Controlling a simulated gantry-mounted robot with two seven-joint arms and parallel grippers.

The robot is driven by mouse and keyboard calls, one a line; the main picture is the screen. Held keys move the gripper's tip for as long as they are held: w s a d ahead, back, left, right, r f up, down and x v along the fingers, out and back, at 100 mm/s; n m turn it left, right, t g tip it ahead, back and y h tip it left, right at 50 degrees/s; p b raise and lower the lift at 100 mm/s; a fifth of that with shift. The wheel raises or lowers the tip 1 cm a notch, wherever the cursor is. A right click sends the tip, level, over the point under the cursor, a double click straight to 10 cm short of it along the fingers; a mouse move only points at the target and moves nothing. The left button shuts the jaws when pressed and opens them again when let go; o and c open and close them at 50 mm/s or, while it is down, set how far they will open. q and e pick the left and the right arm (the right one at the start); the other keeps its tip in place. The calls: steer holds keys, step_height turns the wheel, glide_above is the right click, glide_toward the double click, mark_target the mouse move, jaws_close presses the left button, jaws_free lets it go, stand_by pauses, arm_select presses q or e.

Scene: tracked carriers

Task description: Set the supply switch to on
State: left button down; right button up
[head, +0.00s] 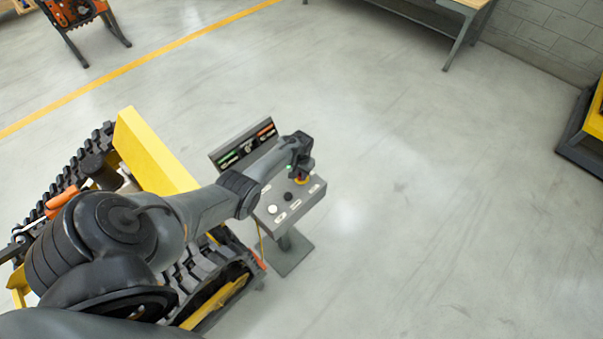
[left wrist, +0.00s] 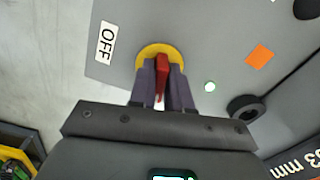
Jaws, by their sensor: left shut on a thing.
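The supply switch shows in the left wrist view as a red handle (left wrist: 162,76) on a round yellow plate (left wrist: 146,54), set in a grey control panel (left wrist: 205,35). A white OFF label (left wrist: 106,42) is left of it; I see no ON label there. My left gripper (left wrist: 163,70) is shut on the red handle, one dark finger on each side. In the head view my left gripper (head: 301,171) is over the control box (head: 270,226), and only the yellow edge of the switch (head: 302,181) shows below it. My right gripper is not in view.
A small green light (left wrist: 209,87), an orange square (left wrist: 260,55) and a black round knob (left wrist: 244,107) are right of the switch. A display board (head: 243,146) stands behind the box. A tracked carrier (head: 212,273) is left of it; the floor to the right is clear.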

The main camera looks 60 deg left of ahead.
arm_select(q)
steer(key=shift+m, duration=1.2)
steer(key=c, duration=1.2)
jaws_free()
steer(key=shift+o, duration=0.2)
steer(key=shift+r+p, duration=0.4)
steer(key=shift+r, duration=0.2)
step_height(320, 180, up, 8)
steer(key=p, duration=0.2)
steer(key=shift+r+p, duration=0.2)
steer(key=shift+p, duration=0.15)
steer(key=shift+r, duration=0.6)
